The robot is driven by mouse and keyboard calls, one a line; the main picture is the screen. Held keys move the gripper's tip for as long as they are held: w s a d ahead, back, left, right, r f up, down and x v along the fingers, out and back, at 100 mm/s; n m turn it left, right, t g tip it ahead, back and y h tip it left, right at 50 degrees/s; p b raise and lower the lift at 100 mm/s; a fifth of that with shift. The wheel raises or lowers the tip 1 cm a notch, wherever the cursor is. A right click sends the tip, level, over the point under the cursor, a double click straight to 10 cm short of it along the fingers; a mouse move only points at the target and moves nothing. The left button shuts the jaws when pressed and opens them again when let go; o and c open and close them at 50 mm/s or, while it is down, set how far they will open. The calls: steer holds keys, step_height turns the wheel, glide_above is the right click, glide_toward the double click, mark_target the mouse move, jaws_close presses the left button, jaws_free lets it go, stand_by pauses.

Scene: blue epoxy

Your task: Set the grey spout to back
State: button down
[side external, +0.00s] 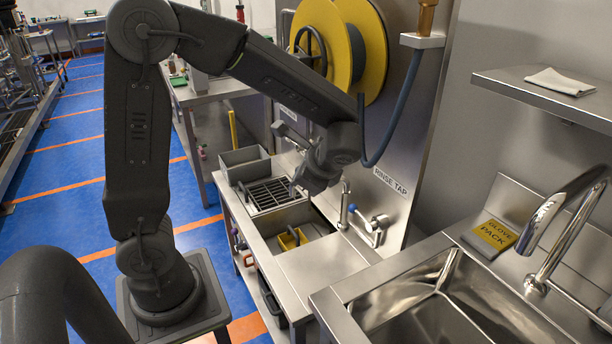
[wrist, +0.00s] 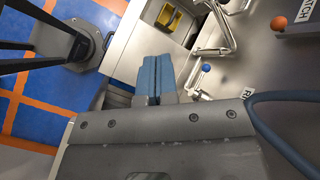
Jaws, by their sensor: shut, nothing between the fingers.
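Two taps show in the side view. The small rinse tap has a slim upright spout (side external: 343,205) and a blue-knobbed lever beside a round valve body. A large curved metal spout (side external: 566,212) with a darker tip stands over the sink at the right. Both look silvery grey, so I cannot tell which one is named. My gripper (side external: 295,188) is shut and empty, just left of and above the rinse tap, apart from it. In the wrist view my shut blue fingers (wrist: 155,78) are left of the blue knob (wrist: 206,68), and the rinse tap spout (wrist: 222,30) is above right.
A basin with a yellow item (side external: 291,238) and a black rack (side external: 270,194) lie left of the rinse tap. A deep sink (side external: 440,310) fills the right front. A hose (side external: 393,120) hangs behind my gripper. The counter in front of the tap is clear.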

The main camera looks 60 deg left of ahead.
steer(key=w+a+f+m+y, duration=0.2)
steer(key=w+f+m+y, duration=0.1)
steer(key=w+f+m, duration=0.1)
steer(key=w+a+f+m+t+y, duration=0.1)
steer(key=w+a+f+m+y, duration=0.2)
steer(key=w+f+m+y, duration=0.1)
step_height(320, 180, down, 3)
steer(key=shift+w+f+m, duration=0.1)
steer(key=shift+w+m, duration=0.5)
steer(key=shift+w, duration=0.6)
steer(key=x, duration=1.4)
steer(key=shift+r, duration=0.25)
steer(key=shift+a, duration=0.2)
steer(key=w+a+m+t, duration=0.4)
steer(key=w+a+t, duration=0.2)
steer(key=w+a, duration=0.2)
steer(key=shift+a+h, duration=0.4)
steer(key=shift+a, duration=0.5)
